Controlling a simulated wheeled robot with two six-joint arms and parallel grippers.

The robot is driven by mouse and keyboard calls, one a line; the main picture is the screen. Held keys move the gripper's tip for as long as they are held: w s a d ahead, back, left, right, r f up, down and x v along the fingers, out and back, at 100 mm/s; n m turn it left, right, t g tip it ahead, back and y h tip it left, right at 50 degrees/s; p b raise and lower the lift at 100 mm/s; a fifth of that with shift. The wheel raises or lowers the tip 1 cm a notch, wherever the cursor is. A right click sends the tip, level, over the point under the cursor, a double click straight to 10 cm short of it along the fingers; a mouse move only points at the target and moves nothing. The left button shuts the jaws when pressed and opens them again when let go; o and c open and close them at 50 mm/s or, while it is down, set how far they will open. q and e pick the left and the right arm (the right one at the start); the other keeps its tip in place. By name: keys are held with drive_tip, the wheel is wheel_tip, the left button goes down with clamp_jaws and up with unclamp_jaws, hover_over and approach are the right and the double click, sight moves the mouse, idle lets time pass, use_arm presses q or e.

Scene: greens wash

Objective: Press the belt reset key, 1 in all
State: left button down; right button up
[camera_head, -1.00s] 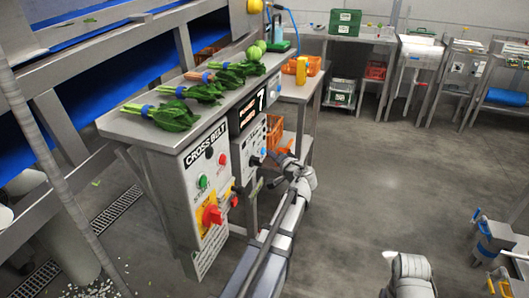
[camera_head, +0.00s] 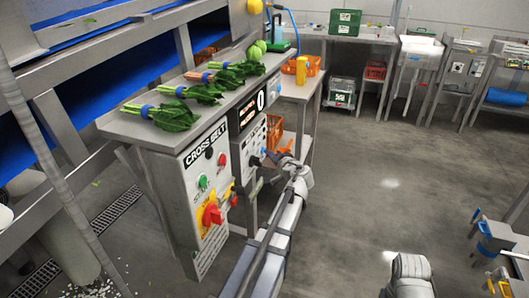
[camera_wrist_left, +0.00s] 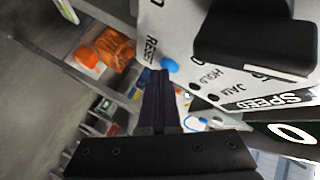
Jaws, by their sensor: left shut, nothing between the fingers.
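The blue reset key is on the pale speed panel (camera_head: 252,148) beside the cross belt box. In the left wrist view the blue key (camera_wrist_left: 170,65), with the label RESET beside it, shows just past my fingertips. My left gripper (camera_head: 267,156) is shut and empty in front of this panel. In the left wrist view its dark fingers (camera_wrist_left: 163,76) end at the key's edge; I cannot tell whether they touch it. My right gripper is not in view.
The cross belt box (camera_head: 206,185) with a red knob (camera_head: 212,214) and a green button (camera_head: 203,182) stands left of the panel. Bundled greens (camera_head: 172,114) lie on the counter above. An orange crate (camera_head: 274,132) is behind the gripper. Open floor lies to the right.

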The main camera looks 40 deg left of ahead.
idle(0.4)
use_arm(q)
drive_tip(key=shift+w+d, duration=0.15)
drive_tip(key=shift+d, duration=0.6)
drive_tip(key=d, duration=0.2)
drive_tip(key=w+d, duration=0.1)
drive_tip(key=d, duration=0.2)
drive_tip(key=shift+w, duration=0.1)
idle(0.8)
